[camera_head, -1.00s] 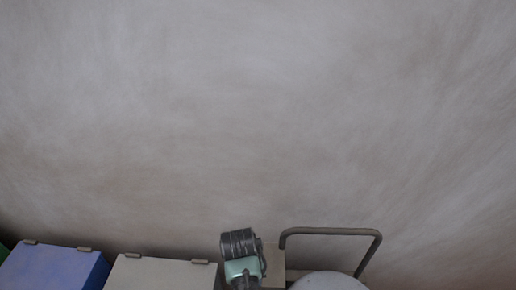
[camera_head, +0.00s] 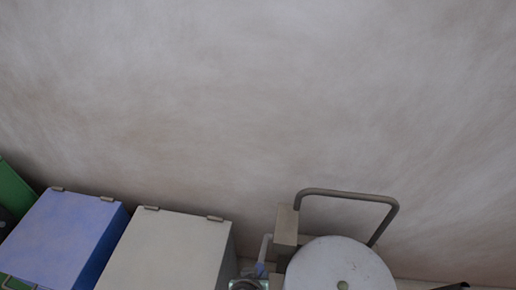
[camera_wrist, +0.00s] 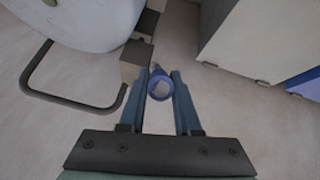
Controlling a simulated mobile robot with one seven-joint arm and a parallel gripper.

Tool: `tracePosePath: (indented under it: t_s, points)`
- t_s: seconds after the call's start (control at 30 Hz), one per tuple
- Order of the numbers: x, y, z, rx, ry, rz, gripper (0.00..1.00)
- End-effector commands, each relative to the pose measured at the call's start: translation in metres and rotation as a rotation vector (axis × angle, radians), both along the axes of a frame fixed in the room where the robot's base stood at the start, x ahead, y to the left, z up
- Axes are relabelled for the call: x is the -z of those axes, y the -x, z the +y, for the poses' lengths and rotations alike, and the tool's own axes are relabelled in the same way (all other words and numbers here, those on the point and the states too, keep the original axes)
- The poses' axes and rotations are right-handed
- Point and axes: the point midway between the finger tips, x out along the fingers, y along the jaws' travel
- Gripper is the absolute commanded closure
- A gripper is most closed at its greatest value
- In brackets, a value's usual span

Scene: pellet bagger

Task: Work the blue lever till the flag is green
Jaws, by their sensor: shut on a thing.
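The blue lever (camera_wrist: 160,84) shows in the wrist view as a round blue end with a pale centre, between the two blue-grey fingers of my gripper (camera_wrist: 166,82). My gripper is shut on it. In the head view a small blue part of the lever (camera_head: 261,269) shows beside the beige block, at the bottom edge. My wrist (camera_head: 247,285) is cut off there by the picture's edge. I cannot make out a flag in either view.
A round white drum top (camera_head: 340,268) with a bent grey bar (camera_head: 350,194) stands right of the lever. Left of it are a beige bin (camera_head: 168,255), a blue bin (camera_head: 62,240) and a green one (camera_head: 14,198).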

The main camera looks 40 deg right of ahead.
Motion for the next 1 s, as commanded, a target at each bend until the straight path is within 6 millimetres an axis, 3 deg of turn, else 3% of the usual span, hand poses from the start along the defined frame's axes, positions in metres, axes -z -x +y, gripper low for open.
tracePosePath:
  t_s: [0.33,0.37,0.53,1.0]
  points:
    - [0.001,0.001,0.001,-0.001,0.001,0.000,1.00]
    - [0.001,0.000,0.001,-0.001,0.000,0.000,0.66]
    - [0.001,0.000,0.000,0.000,0.002,0.000,0.38]
    - [-0.010,0.004,0.006,0.000,0.002,-0.002,0.38]
